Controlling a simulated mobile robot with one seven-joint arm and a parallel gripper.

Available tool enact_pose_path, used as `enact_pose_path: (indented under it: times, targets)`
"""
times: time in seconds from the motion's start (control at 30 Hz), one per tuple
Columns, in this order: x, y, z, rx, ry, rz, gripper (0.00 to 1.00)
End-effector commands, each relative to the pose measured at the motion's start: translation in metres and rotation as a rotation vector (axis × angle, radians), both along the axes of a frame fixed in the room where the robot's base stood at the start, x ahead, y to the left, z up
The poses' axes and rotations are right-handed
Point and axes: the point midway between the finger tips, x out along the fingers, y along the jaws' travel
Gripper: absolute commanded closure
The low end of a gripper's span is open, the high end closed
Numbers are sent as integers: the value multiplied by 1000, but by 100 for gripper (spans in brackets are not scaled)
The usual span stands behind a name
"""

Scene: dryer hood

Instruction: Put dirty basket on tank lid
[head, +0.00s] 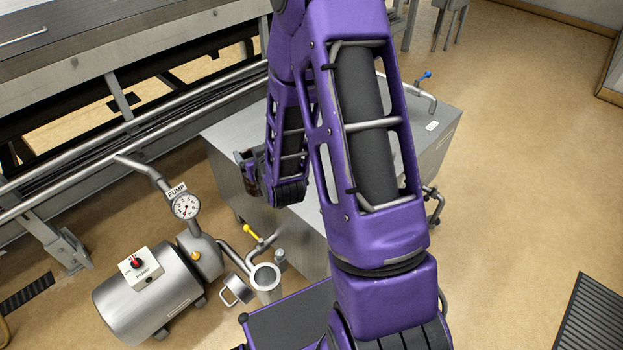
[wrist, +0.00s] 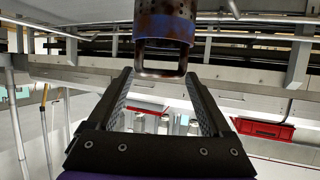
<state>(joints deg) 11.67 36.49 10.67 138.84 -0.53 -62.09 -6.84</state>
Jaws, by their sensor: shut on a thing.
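The dirty basket (wrist: 165,22), brown and stained with a blue band, shows at the top of the wrist view, cut off by the upper edge. Its rusty loop handle (wrist: 160,72) reaches down between my fingertips. My gripper (wrist: 160,80) is shut on this handle. In the head view my arm hides most of the gripper and basket; a small brownish patch shows beside the wrist. The grey metal tank lid (head: 225,135) is a flat top behind and below my arm, partly hidden by it.
A pump (head: 150,295) with a gauge (head: 186,206) stands at lower left, with pipes and a yellow-handled valve (head: 254,238). Pipe rails and a steel machine (head: 100,50) run along the upper left. A blue-handled tap (head: 423,77) is at the lid's far side.

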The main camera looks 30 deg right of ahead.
Motion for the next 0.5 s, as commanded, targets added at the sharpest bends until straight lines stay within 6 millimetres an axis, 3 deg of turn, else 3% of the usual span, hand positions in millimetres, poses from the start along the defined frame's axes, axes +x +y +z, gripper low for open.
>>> enact_pose_path:
  times: [0.23, 0.5]
  targets:
    - [20, -42, -18, 5, 0, -17, 100]
    - [42, -95, -15, 5, -4, -31, 100]
